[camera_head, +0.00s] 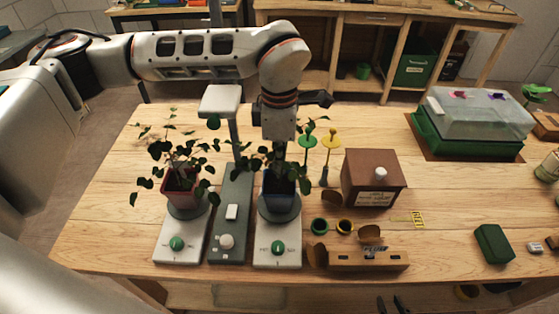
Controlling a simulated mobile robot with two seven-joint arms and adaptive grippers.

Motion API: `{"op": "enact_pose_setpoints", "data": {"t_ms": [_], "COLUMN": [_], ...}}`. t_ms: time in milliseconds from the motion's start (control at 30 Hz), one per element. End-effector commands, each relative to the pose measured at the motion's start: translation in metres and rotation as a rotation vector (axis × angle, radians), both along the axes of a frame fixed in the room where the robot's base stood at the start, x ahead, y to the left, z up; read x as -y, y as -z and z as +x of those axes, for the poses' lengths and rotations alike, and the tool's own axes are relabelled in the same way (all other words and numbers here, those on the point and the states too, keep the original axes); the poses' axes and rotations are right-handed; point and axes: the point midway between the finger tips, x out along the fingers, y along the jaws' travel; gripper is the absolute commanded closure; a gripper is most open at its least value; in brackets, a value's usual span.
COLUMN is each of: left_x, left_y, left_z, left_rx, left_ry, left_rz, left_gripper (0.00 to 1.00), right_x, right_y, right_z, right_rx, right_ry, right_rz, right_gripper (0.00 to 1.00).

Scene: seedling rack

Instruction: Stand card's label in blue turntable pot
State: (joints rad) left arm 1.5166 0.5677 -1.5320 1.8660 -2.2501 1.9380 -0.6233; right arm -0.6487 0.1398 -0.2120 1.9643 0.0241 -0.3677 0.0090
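The blue pot (279,187) holds a leafy plant and stands on a dark turntable (279,210) above a white dial box. My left gripper (279,152) points down into the foliage over this pot; leaves hide its fingertips, so its opening is unclear. A green round-topped label (307,138) and a yellow one (331,139) stand upright just right of it. The foot of the green label is hidden. A wooden holder (368,261) at the front bears a small card (374,245), too small to read. My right gripper is not in view.
A red pot (183,186) with a plant stands on the left turntable. A grey switch box (229,222) lies between the turntables. A brown box (373,178) stands right of the labels. A clear-lidded green tray (473,116) is at back right. The table's middle right is mostly clear.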

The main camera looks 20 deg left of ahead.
Motion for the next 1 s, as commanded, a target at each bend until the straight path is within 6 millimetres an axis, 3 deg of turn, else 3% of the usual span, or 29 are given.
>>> {"op": "enact_pose_setpoints", "data": {"t_ms": [33,100,133,567,1000], "left_x": [0.0,0.0,0.0,0.0,0.0], "left_y": [0.0,0.0,0.0,-0.007,-0.089], "left_z": [0.0,0.0,0.0,0.001,0.001], "left_rx": [0.0,0.0,0.0,0.002,0.005], "left_ry": [0.0,0.0,0.0,0.0,0.001], "left_rz": [0.0,0.0,0.0,0.0,0.0], "left_gripper": [0.96,0.78,0.76,0.76,0.76], "right_x": [0.0,0.0,0.0,0.001,0.0], "right_y": [0.0,-0.001,-0.001,0.003,0.001], "right_z": [0.0,0.0,0.0,-0.002,-0.001], "right_rx": [0.001,0.001,0.001,-0.006,-0.003], "right_ry": [0.0,0.0,0.0,-0.001,0.0], "right_rz": [0.0,0.0,0.0,-0.003,0.0], "right_gripper": [0.76,0.76,0.76,0.76,0.76]}}
